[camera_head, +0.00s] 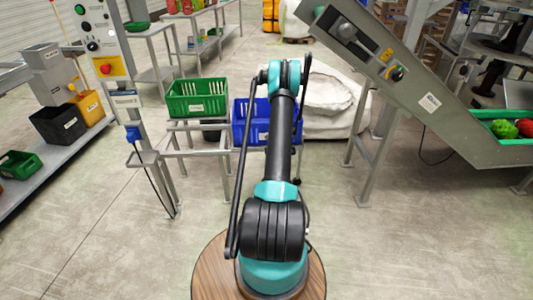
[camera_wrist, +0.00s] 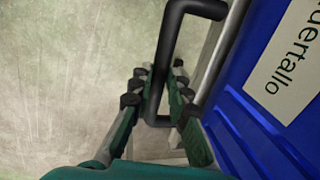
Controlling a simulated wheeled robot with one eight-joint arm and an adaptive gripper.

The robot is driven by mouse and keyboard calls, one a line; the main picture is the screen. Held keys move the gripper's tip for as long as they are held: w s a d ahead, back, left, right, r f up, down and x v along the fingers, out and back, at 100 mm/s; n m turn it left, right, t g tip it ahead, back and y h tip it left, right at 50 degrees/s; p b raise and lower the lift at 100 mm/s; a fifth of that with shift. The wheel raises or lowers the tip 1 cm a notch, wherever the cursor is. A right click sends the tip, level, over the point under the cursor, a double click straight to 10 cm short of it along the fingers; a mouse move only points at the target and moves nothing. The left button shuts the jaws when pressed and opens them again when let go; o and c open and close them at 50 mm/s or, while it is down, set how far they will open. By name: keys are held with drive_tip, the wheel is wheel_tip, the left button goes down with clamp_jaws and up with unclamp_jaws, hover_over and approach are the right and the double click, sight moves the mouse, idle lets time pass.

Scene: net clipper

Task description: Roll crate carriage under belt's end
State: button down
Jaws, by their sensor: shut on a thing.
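A blue crate (camera_head: 240,122) sits on a metal frame in the middle of the head view, partly hidden by my arm. Its labelled side (camera_wrist: 280,75) fills the right of the wrist view. In the wrist view, my gripper (camera_wrist: 160,78) is shut on a dark bent handle (camera_wrist: 168,45) beside the blue crate. A grey metal rail (camera_wrist: 222,55) runs between handle and crate. In the head view my gripper is hidden behind my arm. The inclined conveyor (camera_head: 408,78) is at the right, its raised end (camera_head: 312,12) at the top. What carries the crate's wheels is hidden.
A green crate (camera_head: 197,103) sits on a metal stand (camera_head: 190,165) left of the blue crate. A control post (camera_head: 112,75) stands by it. A big white sack (camera_head: 328,90) is behind my arm. Conveyor legs (camera_head: 362,165) stand right. The front floor (camera_head: 400,240) is clear.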

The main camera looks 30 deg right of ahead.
drive_tip(key=s+d, duration=0.6)
drive_tip(key=d, duration=0.6)
drive_tip(key=shift+d, duration=0.45)
drive_tip(key=c, duration=1.6)
unclamp_jaws()
drive_tip(key=shift+o, duration=0.8)
drive_tip(key=shift+w, duration=0.1)
wheel_tip(320, 180, up, 12)
drive_tip(key=s+a, duration=0.1)
drive_tip(key=s, duration=0.1)
drive_tip(key=shift+f, duration=0.1)
